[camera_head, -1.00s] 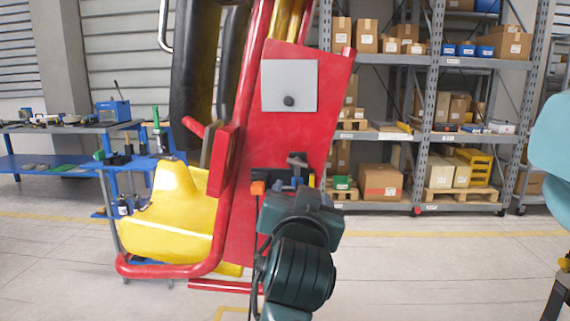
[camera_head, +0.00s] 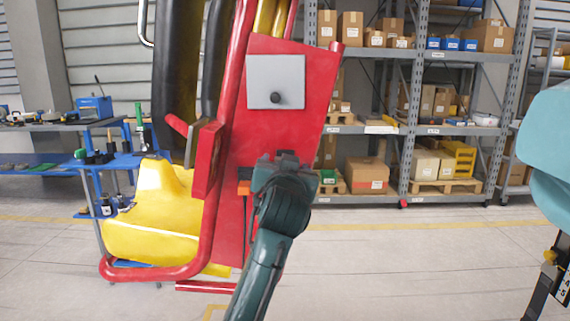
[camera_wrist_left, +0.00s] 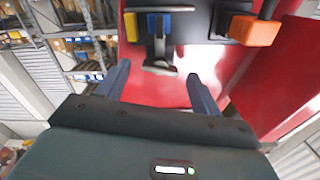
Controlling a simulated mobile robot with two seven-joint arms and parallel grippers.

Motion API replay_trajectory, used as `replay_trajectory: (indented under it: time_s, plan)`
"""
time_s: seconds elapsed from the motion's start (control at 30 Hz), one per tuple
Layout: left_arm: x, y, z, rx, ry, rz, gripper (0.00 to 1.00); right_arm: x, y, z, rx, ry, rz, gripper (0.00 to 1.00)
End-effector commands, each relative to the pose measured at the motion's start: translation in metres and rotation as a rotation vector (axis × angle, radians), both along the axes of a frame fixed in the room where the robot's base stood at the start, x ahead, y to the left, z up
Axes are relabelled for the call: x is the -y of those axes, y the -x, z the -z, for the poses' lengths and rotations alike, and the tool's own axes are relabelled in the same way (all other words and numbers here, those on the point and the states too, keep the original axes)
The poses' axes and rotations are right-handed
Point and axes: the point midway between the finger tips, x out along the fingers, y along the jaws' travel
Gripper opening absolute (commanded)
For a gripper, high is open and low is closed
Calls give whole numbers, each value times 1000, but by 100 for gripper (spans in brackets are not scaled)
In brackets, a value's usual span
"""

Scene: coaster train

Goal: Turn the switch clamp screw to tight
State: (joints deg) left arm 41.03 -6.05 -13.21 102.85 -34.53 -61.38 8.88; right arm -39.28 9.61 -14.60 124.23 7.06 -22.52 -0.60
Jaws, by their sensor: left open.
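The switch clamp screw appears to be the grey metal T-shaped handle (camera_wrist_left: 158,62) in the left wrist view. It stands out from a dark fixture with a blue block (camera_wrist_left: 160,22) behind it, on the red panel (camera_head: 262,135). My left gripper (camera_wrist_left: 160,85) is open, with one finger on each side below the handle. The handle looks in line with the gap, and I see no contact. In the head view the left gripper (camera_head: 285,163) is in front of the fixture and hides most of it. My right gripper is not in view.
An orange block (camera_wrist_left: 254,30) and a yellow block (camera_wrist_left: 130,26) flank the handle. A grey plate (camera_head: 276,75) with a black knob is higher on the panel. A yellow seat (camera_head: 150,225) is left, shelves behind. A rounded teal object (camera_head: 548,165) is at the right.

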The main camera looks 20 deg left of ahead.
Motion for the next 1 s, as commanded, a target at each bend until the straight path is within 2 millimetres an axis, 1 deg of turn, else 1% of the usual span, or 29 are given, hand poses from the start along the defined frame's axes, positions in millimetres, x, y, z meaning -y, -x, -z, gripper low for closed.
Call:
replay_trajectory:
  time_s: [0.13, 0.4, 0.9, 0.97, 1.0]
  plan:
    - [-3, -8, 0, 1, 1, -1, 65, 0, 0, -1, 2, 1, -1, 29]
    - [-3, -9, 0, 1, 1, -1, 65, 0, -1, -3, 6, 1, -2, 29]
    - [-3, -9, 0, 0, 1, 0, 25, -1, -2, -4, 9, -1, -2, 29]
    - [-3, -9, 0, 0, 1, 0, 21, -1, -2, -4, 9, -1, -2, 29]
    - [-3, -9, 0, 0, 0, 0, 21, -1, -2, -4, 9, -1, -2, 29]
